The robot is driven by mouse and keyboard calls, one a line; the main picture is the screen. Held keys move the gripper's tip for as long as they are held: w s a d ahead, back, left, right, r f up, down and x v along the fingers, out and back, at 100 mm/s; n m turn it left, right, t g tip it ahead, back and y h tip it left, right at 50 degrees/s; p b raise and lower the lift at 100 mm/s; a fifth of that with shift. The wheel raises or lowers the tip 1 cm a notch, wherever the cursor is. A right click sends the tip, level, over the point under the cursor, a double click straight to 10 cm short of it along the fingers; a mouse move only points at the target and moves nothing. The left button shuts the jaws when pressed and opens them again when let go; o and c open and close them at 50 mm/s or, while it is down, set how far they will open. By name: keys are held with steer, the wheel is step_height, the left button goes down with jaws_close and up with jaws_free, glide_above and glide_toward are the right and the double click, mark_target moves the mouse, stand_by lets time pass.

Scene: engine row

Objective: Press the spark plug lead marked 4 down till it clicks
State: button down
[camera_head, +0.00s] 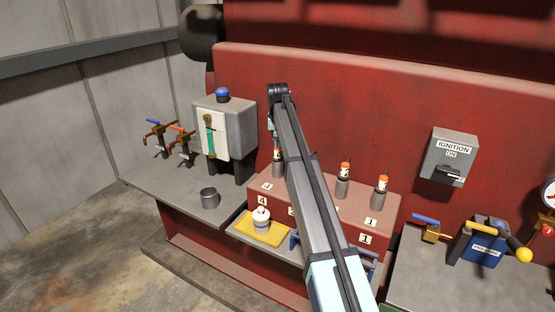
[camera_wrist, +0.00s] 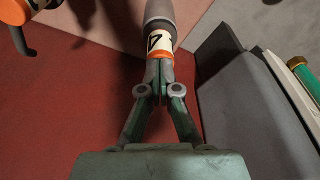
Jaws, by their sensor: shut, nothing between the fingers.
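The spark plug lead marked 4 (camera_head: 278,165) stands at the left end of the red engine block's row, below my gripper (camera_head: 274,138). In the wrist view the lead (camera_wrist: 159,40) shows a white band with a dark mark and an orange ring. My gripper (camera_wrist: 160,84) is shut and empty, its fingertips at the orange end of the lead. I cannot tell whether they touch or press it. The fingers hide part of the lead's top, so how far down it sits cannot be told.
Two other leads (camera_head: 343,182) (camera_head: 381,191) stand to the right; my arm covers the middle of the row. A grey box with a gauge (camera_head: 238,118) stands close on the left.

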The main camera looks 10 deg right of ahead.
steer(key=shift+r, duration=0.1)
steer(key=shift+r+p, duration=1.6)
steer(key=shift+r, duration=1.85)
